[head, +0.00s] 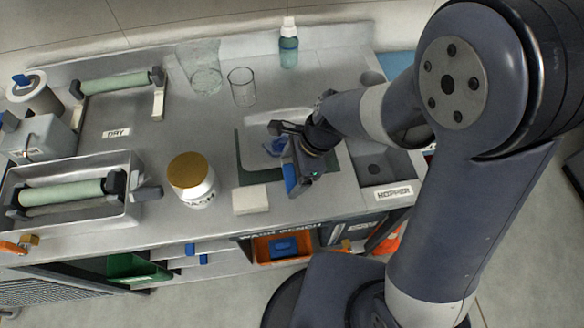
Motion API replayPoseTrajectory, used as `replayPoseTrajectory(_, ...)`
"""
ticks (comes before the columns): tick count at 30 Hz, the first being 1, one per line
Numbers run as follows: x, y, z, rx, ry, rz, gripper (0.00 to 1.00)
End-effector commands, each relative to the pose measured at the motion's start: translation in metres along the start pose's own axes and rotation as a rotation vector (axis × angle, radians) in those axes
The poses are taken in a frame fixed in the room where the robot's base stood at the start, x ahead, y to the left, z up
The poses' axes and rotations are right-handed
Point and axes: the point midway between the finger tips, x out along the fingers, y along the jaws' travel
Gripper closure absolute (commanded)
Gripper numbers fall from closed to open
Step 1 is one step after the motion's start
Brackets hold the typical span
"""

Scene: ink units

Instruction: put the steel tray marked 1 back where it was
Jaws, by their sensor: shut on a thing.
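My gripper (282,145) is over the dark green mat (245,172) in the middle of the wash bench. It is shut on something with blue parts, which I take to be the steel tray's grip. A pale, shallow, tray-like shape (283,119) shows behind and under the jaws, over the mat. My gripper hides much of it, and I cannot tell whether it touches the mat. I can read no mark 1 on it. Another steel tray (133,214), with a pale green roller (65,192) in it, stands at the left of the bench.
A gold-lidded white jar (199,194) and a pale block (251,199) stand at the bench front. Clear glass beakers (242,92) and a green bottle (288,50) stand behind. A roller on a stand (116,84) is at back left; the hopper label (393,193) is right.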

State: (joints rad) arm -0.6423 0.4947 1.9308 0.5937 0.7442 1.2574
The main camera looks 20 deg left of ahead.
Motion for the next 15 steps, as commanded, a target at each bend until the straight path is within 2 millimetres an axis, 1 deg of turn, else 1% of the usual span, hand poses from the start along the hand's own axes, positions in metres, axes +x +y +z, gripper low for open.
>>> replayPoseTrajectory(5, -0.0009, -0.0005, 0.0005, -0.001, -0.001, -0.002, 0.37)
replayPoseTrajectory(8, 0.0021, -0.0004, -0.0008, -0.001, -0.001, -0.001, 0.37)
replayPoseTrajectory(9, 0.0026, -0.0002, -0.001, 0.0, 0.0, -0.001, 0.13)
replayPoseTrajectory(14, 0.0016, -0.0002, -0.0006, 0.0, -0.001, -0.001, 0.0)
replayPoseTrajectory(15, 0.0016, -0.0002, -0.0006, 0.0, -0.001, -0.001, 0.0)
